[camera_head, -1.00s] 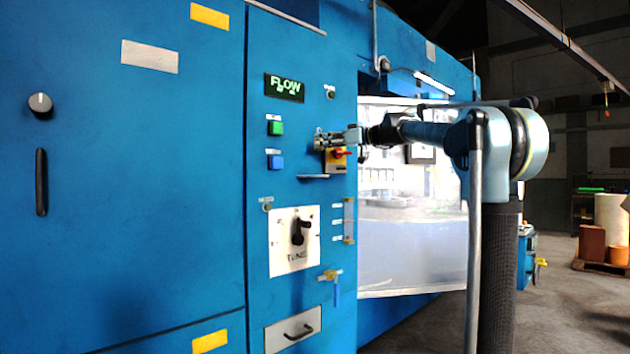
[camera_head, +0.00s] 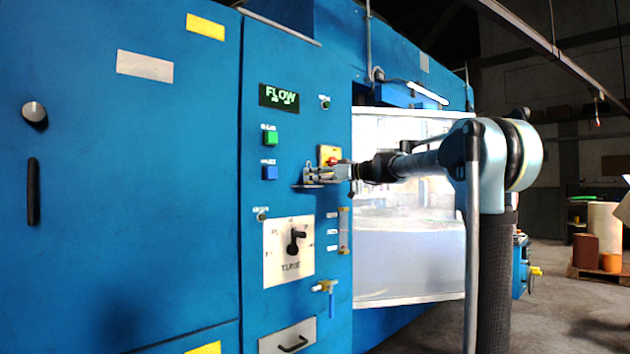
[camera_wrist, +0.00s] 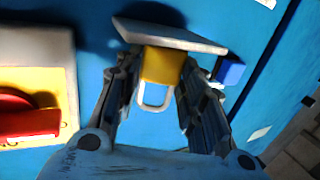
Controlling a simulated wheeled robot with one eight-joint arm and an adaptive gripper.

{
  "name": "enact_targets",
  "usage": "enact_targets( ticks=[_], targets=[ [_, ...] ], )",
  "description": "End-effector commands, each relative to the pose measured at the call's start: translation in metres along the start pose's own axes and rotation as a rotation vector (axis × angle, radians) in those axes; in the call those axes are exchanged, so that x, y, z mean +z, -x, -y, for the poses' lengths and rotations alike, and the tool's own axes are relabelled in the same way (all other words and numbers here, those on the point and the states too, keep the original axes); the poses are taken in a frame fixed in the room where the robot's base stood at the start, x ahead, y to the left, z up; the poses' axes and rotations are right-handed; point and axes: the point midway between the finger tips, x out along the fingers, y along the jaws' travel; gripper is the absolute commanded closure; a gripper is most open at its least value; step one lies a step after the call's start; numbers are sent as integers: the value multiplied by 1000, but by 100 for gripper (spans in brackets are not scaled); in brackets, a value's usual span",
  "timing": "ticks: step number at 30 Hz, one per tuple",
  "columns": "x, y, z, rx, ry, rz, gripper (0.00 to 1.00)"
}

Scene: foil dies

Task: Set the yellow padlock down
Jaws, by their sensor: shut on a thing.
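The yellow padlock (camera_wrist: 163,66) is between the two fingers of my gripper (camera_wrist: 162,75) in the wrist view, and the gripper is shut on it. Its pale shackle (camera_wrist: 155,97) points down in that picture. The padlock's body meets the edge of a small grey shelf (camera_wrist: 168,34) there; I cannot tell whether they touch. In the head view my gripper (camera_head: 325,173) is at the blue panel, just above the thin shelf (camera_head: 308,186). The padlock is too small to make out clearly in the head view.
A red rotary switch on a yellow plate (camera_head: 329,156) is just above my gripper; it also shows in the wrist view (camera_wrist: 28,118). Left of the gripper are a green button (camera_head: 271,138) and a blue button (camera_head: 270,172). A black-handled dial (camera_head: 295,240) is below.

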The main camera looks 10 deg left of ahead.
Motion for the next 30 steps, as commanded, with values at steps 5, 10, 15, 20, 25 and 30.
enact_targets(
  ticks=[5,10,15,20,25,30],
  targets=[
    [3,0,0,0,0,0,94],
    [4,0,0,0,0,0,94],
    [4,0,0,0,0,0,44],
    [4,0,0,0,0,0,44],
    [2,0,0,0,0,0,44],
    [3,18,-1,3,0,0,44]
  ],
)
